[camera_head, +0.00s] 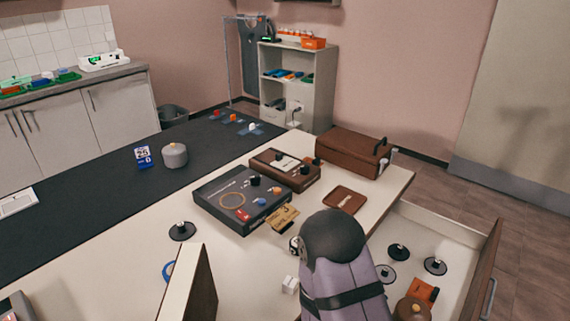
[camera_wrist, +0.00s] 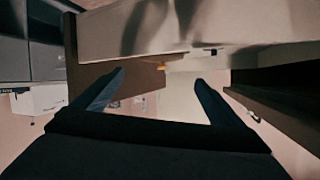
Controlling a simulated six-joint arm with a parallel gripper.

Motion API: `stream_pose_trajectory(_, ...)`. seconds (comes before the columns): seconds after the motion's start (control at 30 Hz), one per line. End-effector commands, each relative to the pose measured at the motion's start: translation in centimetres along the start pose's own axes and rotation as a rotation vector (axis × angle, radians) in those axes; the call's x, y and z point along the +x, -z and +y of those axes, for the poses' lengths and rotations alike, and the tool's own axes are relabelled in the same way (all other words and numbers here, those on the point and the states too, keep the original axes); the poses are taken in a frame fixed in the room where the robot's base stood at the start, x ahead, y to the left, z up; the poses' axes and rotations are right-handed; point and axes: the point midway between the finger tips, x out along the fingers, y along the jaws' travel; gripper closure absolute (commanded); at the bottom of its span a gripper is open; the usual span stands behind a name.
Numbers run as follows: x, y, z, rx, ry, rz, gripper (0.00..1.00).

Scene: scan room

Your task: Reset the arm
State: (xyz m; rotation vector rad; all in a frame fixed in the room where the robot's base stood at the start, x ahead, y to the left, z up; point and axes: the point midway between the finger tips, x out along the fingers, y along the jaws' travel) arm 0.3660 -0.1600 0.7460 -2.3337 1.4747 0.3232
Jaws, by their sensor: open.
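My gripper (camera_wrist: 160,77) shows in the wrist view with its two dark fingers spread wide apart. Nothing is visible between the fingertips. A pale panel or worktop edge spans the top of that view beyond the fingers, and dark brown panels lie to both sides. In the head view my arm, with a dark rounded joint and a lilac-grey link with a black strap, rises at the lower middle in front of the pale table (camera_head: 120,250). My gripper cannot be made out there.
An open drawer (camera_head: 440,228) at the right holds several black-knobbed discs and an orange item. A dark grey device (camera_head: 213,205), a brown device (camera_head: 262,165) and a brown case (camera_head: 345,150) stand on the table. An upright board (camera_head: 187,285) stands left of my arm.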

Motion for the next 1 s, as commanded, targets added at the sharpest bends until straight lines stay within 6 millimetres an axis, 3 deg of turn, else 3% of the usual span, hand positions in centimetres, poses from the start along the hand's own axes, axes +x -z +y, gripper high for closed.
stream_pose_trajectory(0.2,0.8,3.1,-0.4,0.397,-0.078,-0.07,0.08)
stream_pose_trajectory(0.47,-0.3,3.8,-4.3,0.458,-0.059,-0.384,0.08)
stream_pose_trajectory(0.7,-4.8,6.4,-8.9,0.344,0.118,-0.692,0.08)
stream_pose_trajectory(0.9,-9.6,8.9,-10.1,0.17,0.279,-0.858,0.08)
stream_pose_trajectory(1.0,-12.2,8.7,-9.8,0.027,0.356,-0.93,0.08)
